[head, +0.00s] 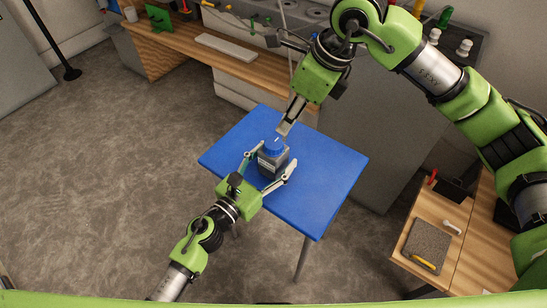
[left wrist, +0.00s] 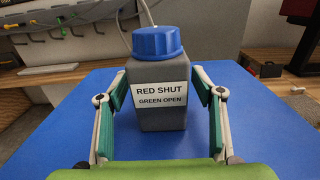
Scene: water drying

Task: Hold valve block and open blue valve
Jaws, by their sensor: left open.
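The valve block (head: 270,164) is a dark grey box standing upright on a blue table. Its label reads "RED SHUT / GREEN OPEN" in the left wrist view (left wrist: 161,120). The round blue valve (head: 273,146) sits on top of it; it also shows in the left wrist view (left wrist: 156,43). My left gripper (head: 279,154) is open, with one finger on each side of the block; gaps show beside the block in the left wrist view. My right gripper (head: 284,129) points down from above, its tip just above and right of the blue valve. Its finger spread is unclear.
The blue table (head: 325,180) is otherwise clear. A wooden bench (head: 180,45) with a white keyboard (head: 226,47) stands behind. A wooden desk (head: 455,215) with a grey pad (head: 427,246) is at the right. Grey floor is free at the left.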

